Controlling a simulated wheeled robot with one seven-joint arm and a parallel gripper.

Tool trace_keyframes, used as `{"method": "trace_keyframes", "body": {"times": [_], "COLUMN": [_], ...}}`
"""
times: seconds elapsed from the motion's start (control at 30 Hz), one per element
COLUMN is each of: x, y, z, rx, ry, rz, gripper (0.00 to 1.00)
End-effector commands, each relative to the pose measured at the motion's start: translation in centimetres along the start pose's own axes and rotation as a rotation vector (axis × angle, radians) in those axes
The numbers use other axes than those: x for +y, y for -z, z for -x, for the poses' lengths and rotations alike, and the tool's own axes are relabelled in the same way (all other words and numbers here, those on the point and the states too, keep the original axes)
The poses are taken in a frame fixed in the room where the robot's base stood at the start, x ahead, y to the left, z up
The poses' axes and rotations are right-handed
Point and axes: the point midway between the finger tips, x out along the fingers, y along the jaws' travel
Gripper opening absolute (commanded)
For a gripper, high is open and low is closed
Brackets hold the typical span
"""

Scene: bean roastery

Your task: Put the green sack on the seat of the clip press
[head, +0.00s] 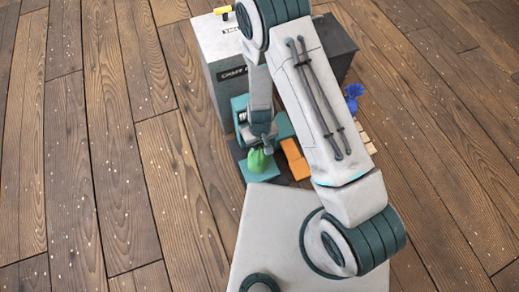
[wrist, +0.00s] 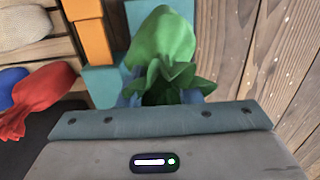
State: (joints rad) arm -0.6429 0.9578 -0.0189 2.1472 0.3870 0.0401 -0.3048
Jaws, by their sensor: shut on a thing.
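The green sack (head: 259,161) hangs in my gripper (head: 260,143), low in front of the cabinets. In the wrist view the sack (wrist: 163,45) fills the middle, its gathered neck between my fingers (wrist: 160,98). My gripper is shut on it. Below and beside the sack in the head view is a flat teal plate (head: 257,174); orange blocks (head: 295,159) lie to its right. These may be parts of the clip press, but I cannot tell for sure which part is its seat. The sack hides part of the teal surface, and I cannot tell whether it touches it.
A pale cabinet (head: 218,45) with lettering and a dark box (head: 337,45) stand behind. A blue sack (head: 353,92) is to the right. Red (wrist: 42,92) and white (wrist: 24,22) sacks lie by wooden slats (wrist: 60,55). The plank floor at left is clear.

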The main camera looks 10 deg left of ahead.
Motion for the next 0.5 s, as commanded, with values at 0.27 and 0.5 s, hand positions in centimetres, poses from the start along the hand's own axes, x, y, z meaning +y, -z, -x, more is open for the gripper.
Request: {"method": "trace_keyframes", "body": {"times": [0.27,0.5], "x": [-0.3,-0.3], "y": [-0.1,0.0], "z": [-2.0,-4.2], "rx": [0.001,0.001], "ry": [0.000,0.000], "rz": [-0.001,-0.001], "gripper": [0.00,0.00]}}
